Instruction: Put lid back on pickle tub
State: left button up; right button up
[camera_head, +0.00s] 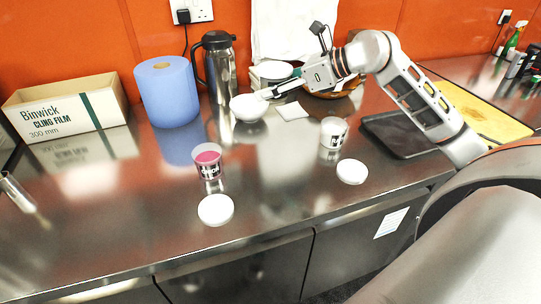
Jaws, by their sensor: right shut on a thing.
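A small clear tub with pink contents and a dark label (208,165) stands open and upright on the steel counter. A round white lid (216,209) lies flat in front of it, apart from it. A white tub (334,132) stands further right, and a second white lid (352,171) lies in front of it. My right gripper (268,94) reaches in from the right, behind the tubs, and is shut on the rim of a white bowl (247,108). I cannot tell whether the bowl touches the counter. My left gripper is not in view.
A steel flask (219,70), a blue paper roll (168,92) and a cling film box (66,108) stand at the back left. A dark tray (399,136) and a yellow board (485,116) lie right. The counter's front left is mostly clear.

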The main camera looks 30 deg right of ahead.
notch_tip(320, 180, down, 16)
jog(key=shift+r, duration=0.15)
dwell(0.4)
jog(key=shift+f, duration=2.15)
jog(key=shift+f, duration=0.15)
jog(key=o, duration=1.6)
